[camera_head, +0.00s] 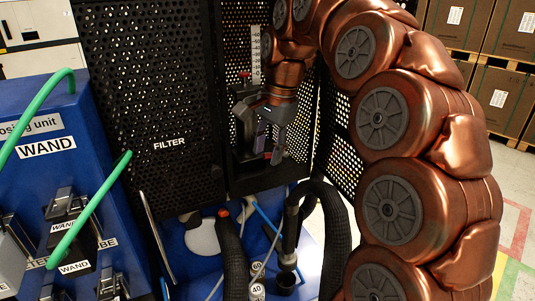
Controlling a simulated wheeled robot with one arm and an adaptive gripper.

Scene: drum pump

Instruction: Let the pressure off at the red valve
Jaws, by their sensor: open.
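My gripper (262,140) hangs at the end of my copper arm in front of the black perforated panels, near the corner where they meet. Its jaws are open, and I see nothing held between them. A dark fitting behind and left of it is partly covered by the gripper. A small red part (244,74) shows just above the gripper, left of a white scale strip. An orange-red tip (223,213) shows lower down at the top of a thick black hose. I cannot tell which of these is the red valve; part of it may be hidden.
A blue unit marked WAND (47,147) with green hoses (92,207) stands at the left. A perforated panel marked FILTER (165,115) stands beside it. Black hoses (338,235) rise from the blue base below the gripper. Boxes on pallets (497,95) stand at the right.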

